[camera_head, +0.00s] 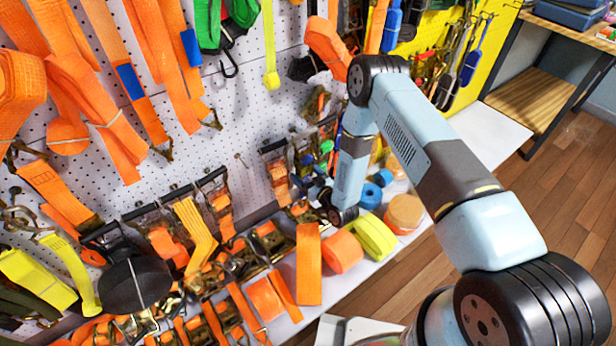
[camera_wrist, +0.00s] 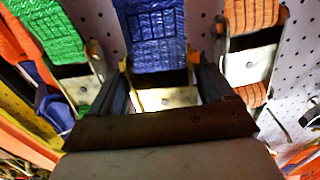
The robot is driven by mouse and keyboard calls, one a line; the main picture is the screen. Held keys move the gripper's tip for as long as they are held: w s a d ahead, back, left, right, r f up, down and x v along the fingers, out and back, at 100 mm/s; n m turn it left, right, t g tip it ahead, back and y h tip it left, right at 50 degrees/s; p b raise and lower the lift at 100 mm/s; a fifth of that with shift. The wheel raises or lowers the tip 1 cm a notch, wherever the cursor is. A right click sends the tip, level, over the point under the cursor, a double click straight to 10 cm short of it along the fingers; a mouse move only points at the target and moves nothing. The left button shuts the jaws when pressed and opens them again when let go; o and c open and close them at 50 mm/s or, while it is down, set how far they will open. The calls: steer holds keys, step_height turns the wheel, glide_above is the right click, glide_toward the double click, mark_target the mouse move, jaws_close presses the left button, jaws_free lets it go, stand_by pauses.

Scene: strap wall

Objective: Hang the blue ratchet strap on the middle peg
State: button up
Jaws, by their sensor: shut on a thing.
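The blue ratchet strap (camera_wrist: 155,35) is in the upper middle of the wrist view, its webbing hanging above a metal ratchet part. My gripper (camera_wrist: 160,82) has one finger on each side of the strap's lower metal part and is shut on it. In the head view my arm reaches down to the crowded strap rack at the wall; the gripper tips and the held strap are hard to make out there.
In the wrist view a green strap (camera_wrist: 50,32) hangs close on the left and an orange strap (camera_wrist: 252,18) close on the right. Orange straps (camera_head: 140,60) cover the upper left wall.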

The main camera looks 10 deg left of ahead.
steer(key=shift+w+a, duration=0.4)
steer(key=shift+a, duration=0.05)
steer(key=shift+w+a+f, duration=0.4)
steer(key=shift+a+f, duration=0.05)
steer(key=shift+f, duration=0.1)
steer(key=shift+a+f, duration=0.1)
stand_by(0.4)
steer(key=o, duration=1.8)
steer(key=shift+f, duration=0.1)
steer(key=v, duration=1.3)
steer(key=shift+s+d, duration=0.2)
steer(key=shift+d, duration=0.2)
